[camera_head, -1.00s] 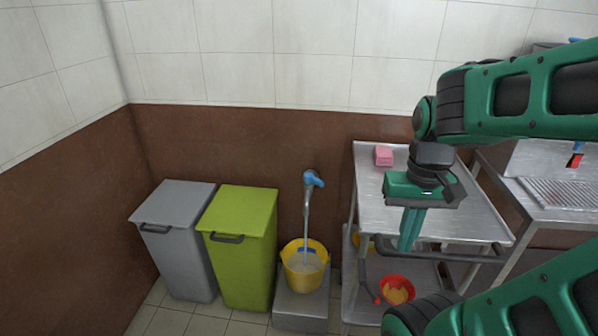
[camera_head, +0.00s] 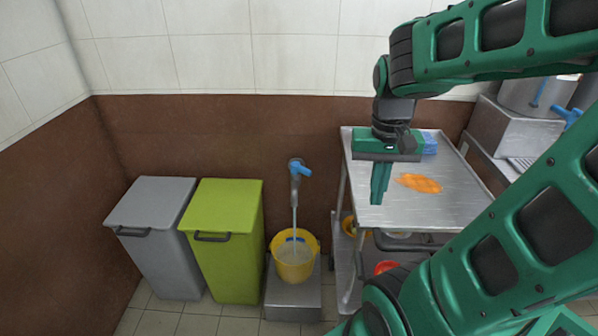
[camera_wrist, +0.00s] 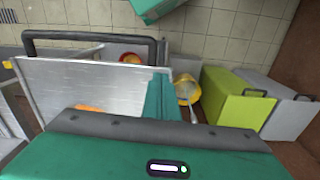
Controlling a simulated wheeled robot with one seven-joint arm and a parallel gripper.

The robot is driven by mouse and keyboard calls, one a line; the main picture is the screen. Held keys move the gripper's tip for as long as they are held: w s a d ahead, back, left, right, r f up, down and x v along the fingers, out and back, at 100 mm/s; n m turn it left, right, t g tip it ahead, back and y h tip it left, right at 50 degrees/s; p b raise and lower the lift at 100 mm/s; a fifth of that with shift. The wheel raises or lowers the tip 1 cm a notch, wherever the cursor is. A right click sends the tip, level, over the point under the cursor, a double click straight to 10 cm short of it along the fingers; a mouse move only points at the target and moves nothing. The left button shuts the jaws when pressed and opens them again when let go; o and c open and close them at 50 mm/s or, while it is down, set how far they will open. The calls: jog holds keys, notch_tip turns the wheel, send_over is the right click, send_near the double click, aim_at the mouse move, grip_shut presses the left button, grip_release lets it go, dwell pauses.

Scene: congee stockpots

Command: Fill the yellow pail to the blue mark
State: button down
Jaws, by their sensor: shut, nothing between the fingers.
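The yellow pail (camera_head: 277,262) stands upright on a low grey block under the wall tap (camera_head: 296,171), which has a blue lever. A stream of water (camera_head: 295,215) runs from the tap into the pail, and cloudy water shows inside. A blue patch, perhaps the mark, shows at the inner back wall; I cannot tell the level against it. The pail also shows in the wrist view (camera_wrist: 187,88). My gripper (camera_head: 379,196) is shut and empty, pointing down over the left part of the metal trolley, right of the pail and tap. Its fingers also show in the wrist view (camera_wrist: 158,98).
The metal trolley (camera_head: 440,208) holds an orange patch (camera_head: 420,183) and a blue item (camera_head: 429,143); a red bowl (camera_head: 385,267) is on its lower shelf. A green bin (camera_head: 225,245) and a grey bin (camera_head: 160,235) stand left of the pail.

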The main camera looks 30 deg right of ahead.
jog(key=w+d+m+h, duration=0.1)
jog(key=w+d+m, duration=0.1)
jog(key=w, duration=0.9)
jog(key=m+t+h, duration=0.1)
jog(key=m+h, duration=0.2)
jog(key=m, duration=0.2)
send_near(299, 170)
jog(key=s+a+r, duration=0.2)
jog(key=s+a, duration=0.3)
jog(key=x, duration=0.9)
jog(key=shift+w, duration=0.3)
jog(key=shift+w+d, duration=0.2)
jog(key=shift+d, duration=0.3)
jog(key=shift+w+d, duration=0.2)
jog(key=shift+d, duration=0.35)
jog(key=shift+w+d+f, duration=0.1)
jog(key=shift+w+d, duration=0.2)
jog(key=shift+d, duration=0.55)
jog(key=shift+a+n+t, duration=0.2)
jog(key=shift+n+t, duration=0.1)
jog(key=shift+n, duration=0.1)
